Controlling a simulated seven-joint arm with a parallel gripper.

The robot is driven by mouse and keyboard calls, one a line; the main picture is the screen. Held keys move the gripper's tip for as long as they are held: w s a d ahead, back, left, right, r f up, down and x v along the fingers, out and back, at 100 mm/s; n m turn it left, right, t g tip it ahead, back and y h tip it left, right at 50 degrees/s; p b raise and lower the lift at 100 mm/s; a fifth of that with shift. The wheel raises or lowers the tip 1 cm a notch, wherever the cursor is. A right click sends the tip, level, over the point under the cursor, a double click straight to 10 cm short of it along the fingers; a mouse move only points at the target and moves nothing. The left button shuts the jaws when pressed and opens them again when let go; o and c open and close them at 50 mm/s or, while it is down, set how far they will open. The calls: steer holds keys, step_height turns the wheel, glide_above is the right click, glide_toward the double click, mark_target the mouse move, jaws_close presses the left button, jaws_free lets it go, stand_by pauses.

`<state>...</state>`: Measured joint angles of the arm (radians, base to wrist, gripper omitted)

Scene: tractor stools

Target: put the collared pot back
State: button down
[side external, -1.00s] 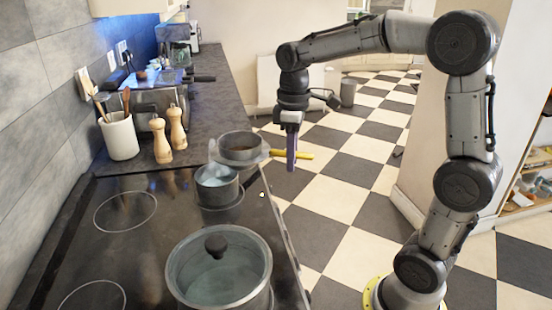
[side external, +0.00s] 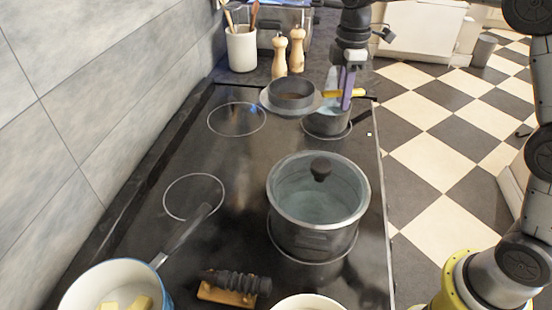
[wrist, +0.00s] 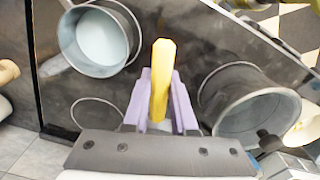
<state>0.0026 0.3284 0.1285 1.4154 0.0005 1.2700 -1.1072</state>
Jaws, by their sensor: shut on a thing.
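The collared pot (side external: 291,102) is a dark pot with a wide flat grey collar and a yellow handle (side external: 371,96). My gripper (side external: 346,98), with purple fingers, is shut on the yellow handle. The pot is held level beside the small pot, near the far end of the cooktop (side external: 165,245). It appears to hang above the surface, but its underside is hidden by the collar. In the wrist view the yellow handle (wrist: 160,75) lies between the purple fingers; the pot's body is not visible there. An empty burner ring (side external: 237,133) is left of the pot.
A small pot of water (side external: 327,124) stands close to the right. A large glass-lidded pot (side external: 312,235) is nearer. A blue-white pan (side external: 85,295) with yellow pieces is front left. Wooden mills (side external: 297,50) and a utensil crock (side external: 241,50) stand behind. Another ring (side external: 193,218) is bare.

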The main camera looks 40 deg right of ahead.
mark_target(329, 93)
steer(key=shift+n, duration=0.5)
steer(key=a+f, duration=0.1)
steer(key=f, duration=0.1)
steer(key=a+f, duration=0.1)
steer(key=f, duration=0.2)
steer(key=w+a+f, duration=0.1)
steer(key=f, duration=0.2)
steer(key=shift+a+f, duration=0.25)
steer(key=shift+a, duration=0.1)
steer(key=shift+w+f, duration=0.1)
steer(key=shift+f, duration=2.3)
steer(key=c, duration=0.7)
jaws_free()
step_height(329, 93, up, 12)
steer(key=shift+r, duration=0.2)
